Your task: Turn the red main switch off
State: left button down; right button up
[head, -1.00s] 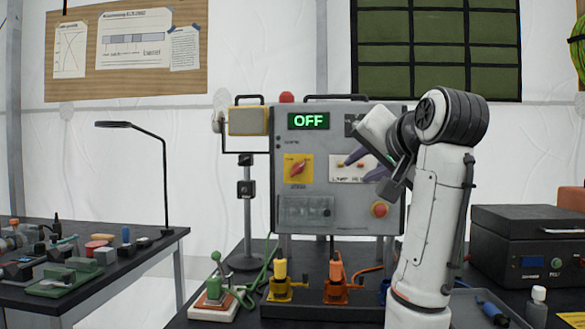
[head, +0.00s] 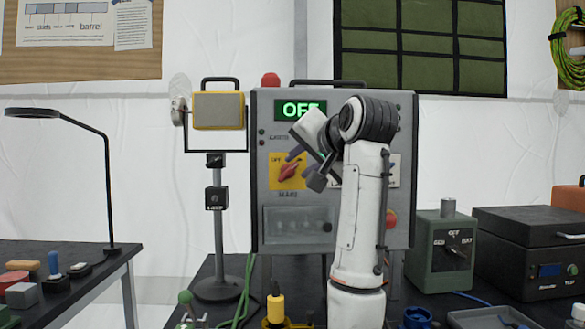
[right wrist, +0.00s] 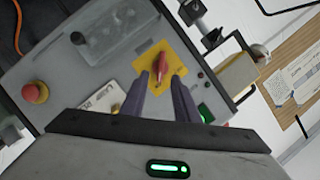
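The red main switch (head: 288,172) is a rotary knob on a yellow plate on the grey control panel's front. Its handle sits at a slant. The green display (head: 301,109) above it reads "OFF", partly covered by my right arm. My right gripper (head: 305,168) is just right of the knob, its two dark fingers apart and empty. In the right wrist view the red knob (right wrist: 158,66) lies ahead of the fingertips (right wrist: 161,79), in line with the gap between them. I cannot tell whether they touch it. My left gripper is out of view.
A red emergency button (head: 391,218) sits low on the panel, partly behind my right arm. A lamp on a stand (head: 218,111) stands left of the panel. A green box (head: 440,250) and a black case (head: 530,243) stand right of it.

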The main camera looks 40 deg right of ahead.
aim_at(292, 168)
jog(key=shift+x, duration=2.35)
jog(key=shift+c, duration=0.4)
jog(key=shift+r, duration=0.1)
grip_shut()
